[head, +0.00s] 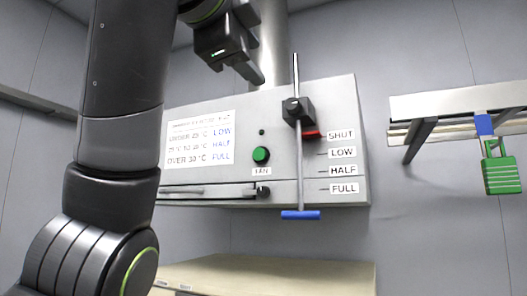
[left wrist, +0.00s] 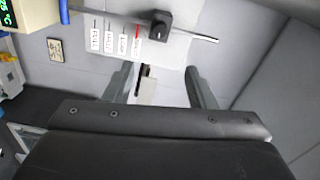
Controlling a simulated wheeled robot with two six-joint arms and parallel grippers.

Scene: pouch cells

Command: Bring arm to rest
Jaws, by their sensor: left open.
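My left arm comes in large from the left in the head view, and its gripper (head: 245,68) hangs raised in front of the wall, above the grey cabinet (head: 345,130). In the left wrist view the two fingers of my left gripper (left wrist: 160,78) are spread with a gap between them. I see nothing held in the gap. Cabinet labels and a rod show beyond the fingers, at the top of that view. The right gripper is not in view.
A vertical rod (head: 299,165) with a blue handle (head: 300,215) stands before the cabinet; its red pointer (head: 312,134) is beside SHUT. A green button (head: 261,155) is left of it. A shelf (head: 455,102) with a green padlock (head: 502,176) is at right. A beige surface (head: 290,275) lies below.

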